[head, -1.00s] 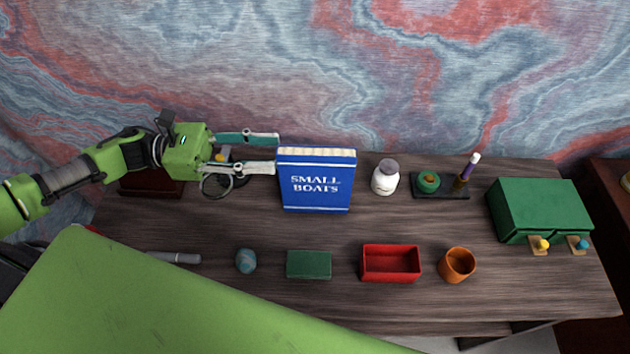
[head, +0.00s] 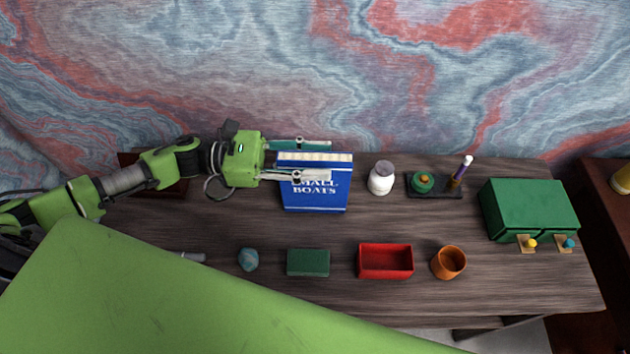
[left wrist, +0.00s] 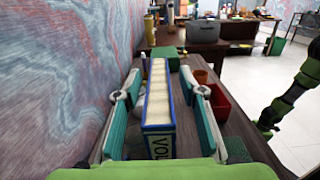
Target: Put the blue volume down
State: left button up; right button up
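The blue volume (head: 316,198), lettered "SMALL BOATS", stands upright at the back of the wooden desk (head: 220,225), its pale page edges on top. My left gripper (head: 329,160) reaches in from the left, one finger behind the book and the other across the front cover. In the left wrist view the book (left wrist: 158,118) runs lengthwise between the two fingers, with a gap visible on each side, so the gripper is open around it. The near finger hides part of the title. My right gripper is not seen.
Right of the book stand a white jar (head: 381,179) and a dark pen stand (head: 436,190). A green cabinet (head: 528,207) is at the right end. Along the front are a blue-grey stone (head: 248,259), a green box (head: 308,263), a red tray (head: 386,262) and an orange cup (head: 448,263).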

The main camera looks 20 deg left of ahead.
pick_arm(q)
grip_shut()
jog(key=shift+r, duration=0.1)
